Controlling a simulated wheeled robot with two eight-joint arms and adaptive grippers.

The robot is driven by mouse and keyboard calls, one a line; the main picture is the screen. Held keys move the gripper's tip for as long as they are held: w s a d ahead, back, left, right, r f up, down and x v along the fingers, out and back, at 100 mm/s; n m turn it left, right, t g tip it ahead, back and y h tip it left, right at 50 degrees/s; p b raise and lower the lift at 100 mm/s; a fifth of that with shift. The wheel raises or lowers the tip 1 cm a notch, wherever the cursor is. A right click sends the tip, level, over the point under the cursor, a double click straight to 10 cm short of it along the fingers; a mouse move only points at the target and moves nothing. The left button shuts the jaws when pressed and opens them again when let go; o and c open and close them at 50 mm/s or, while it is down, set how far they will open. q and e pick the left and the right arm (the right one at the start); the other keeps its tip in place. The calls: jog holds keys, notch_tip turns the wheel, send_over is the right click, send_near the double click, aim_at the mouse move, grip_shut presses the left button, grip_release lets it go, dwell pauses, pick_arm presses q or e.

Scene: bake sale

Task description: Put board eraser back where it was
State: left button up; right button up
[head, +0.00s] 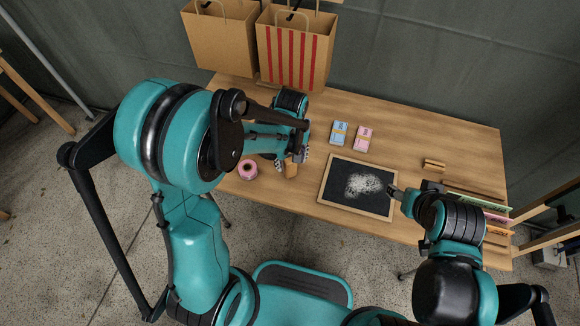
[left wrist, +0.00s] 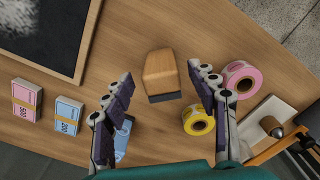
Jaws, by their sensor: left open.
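The board eraser, a wooden block with a dark felt face (left wrist: 160,72), lies on the table in the left wrist view. It also shows in the head view (head: 291,170), partly hidden by my left gripper. My left gripper (head: 293,161) is open, its fingers on either side of the eraser in the left wrist view, with visible gaps. I cannot tell its height above the table. The framed chalkboard (head: 327,193) with a white chalk smear lies right of the eraser in the head view. My right gripper (head: 394,190) is at the board's right edge; its jaw state is unclear.
A pink roll (head: 247,169) is left of the eraser; a yellow roll (left wrist: 198,121) is close by. Blue (head: 339,133) and pink (head: 364,138) note bundles lie behind the board. Paper bags (head: 222,40) stand at the back. A small wooden block (head: 433,165) lies at right.

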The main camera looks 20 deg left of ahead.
aim_at(290, 167)
pick_arm(q)
jog(key=f, duration=0.1)
jog(key=f+b, duration=0.2)
jog(key=f, duration=0.1)
jog(key=shift+w+a, duration=0.1)
jog(key=shift+a, duration=0.15)
jog(key=shift+f, duration=0.45)
jog(key=shift+r, duration=0.1)
jog(key=shift+c, duration=0.9)
jog(key=c, duration=1.1)
jog(key=shift+o, duration=0.2)
jog(key=shift+r, duration=0.1)
